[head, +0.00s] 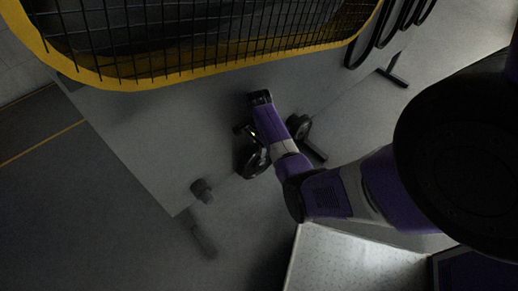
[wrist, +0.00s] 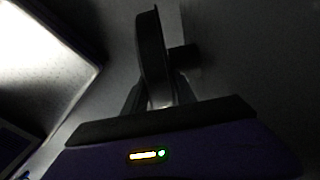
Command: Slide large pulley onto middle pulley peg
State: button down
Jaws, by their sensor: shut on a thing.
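The large pulley (head: 253,161) is a dark disc in my gripper, beside the grey panel in the head view. In the wrist view the pulley (wrist: 151,58) is nearly edge-on between the two fingers of my gripper (wrist: 160,98), which are shut on it. A short dark peg-like cylinder (wrist: 184,57) shows just right of the pulley. I cannot tell whether it enters the pulley's bore. In the head view my gripper (head: 248,142) is partly hidden by my purple wrist, and the middle peg cannot be made out behind the pulley.
Another dark round part (head: 298,126) is just right of my wrist. A yellow-rimmed mesh basket (head: 190,65) spans the top. Dark belt-like loops (head: 405,20) hang at upper right. A pale perforated surface (head: 350,265) lies below.

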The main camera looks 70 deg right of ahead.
jog(key=shift+w+d, duration=0.25)
jog(key=shift+w, duration=0.15)
dwell(0.4)
jog(key=c, duration=1)
grip_release()
jog(key=shift+o, duration=0.4)
jog(key=shift+s+f, duration=0.1)
jog(key=o, duration=0.3)
jog(key=shift+a+f, duration=0.1)
jog(key=shift+r, duration=0.25)
jog(key=shift+a+r+p, duration=0.15)
jog(key=shift+r+p, duration=3.45)
jog(key=shift+p, duration=0.35)
